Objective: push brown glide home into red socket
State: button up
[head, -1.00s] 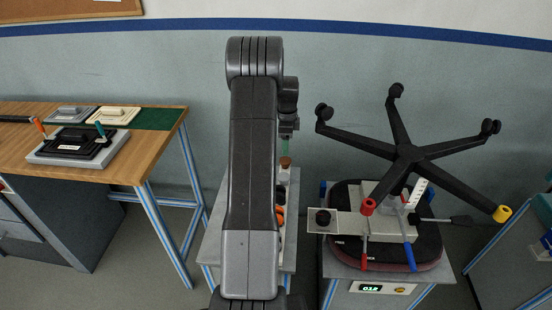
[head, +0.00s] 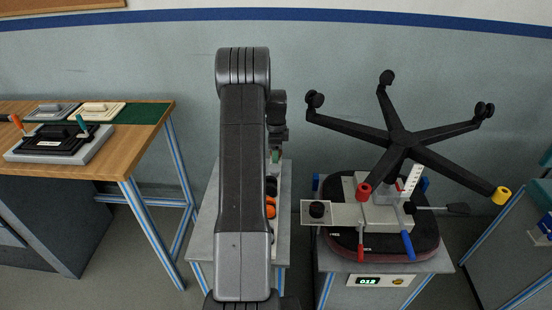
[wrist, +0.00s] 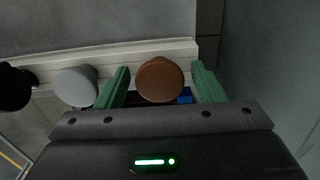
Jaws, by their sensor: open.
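In the wrist view the brown glide (wrist: 160,80) is a round-topped knob standing at a pale rack. My gripper (wrist: 161,73) is open, with one green finger on each side of it. I see gaps beside the glide. In the head view my gripper (head: 275,156) is at the narrow bench, largely hidden by my arm, and the brown glide cannot be made out there. The red socket (head: 364,190) is at the near-left leg end of the upturned black chair base (head: 402,141), above the test stand to the right.
A grey knob (wrist: 76,86) and a black one stand left of the glide. Orange items (head: 270,207) lie on the narrow bench. A yellow socket (head: 502,195) marks another leg.

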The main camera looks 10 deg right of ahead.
jog(key=c, duration=0.9)
jog(key=shift+o, duration=0.2)
jog(key=shift+r, duration=0.1)
jog(key=shift+r, duration=0.1)
jog(key=shift+r+p, duration=1)
jog(key=shift+r, duration=0.65)
jog(key=shift+r+p, duration=1.05)
jog(key=shift+r, duration=0.95)
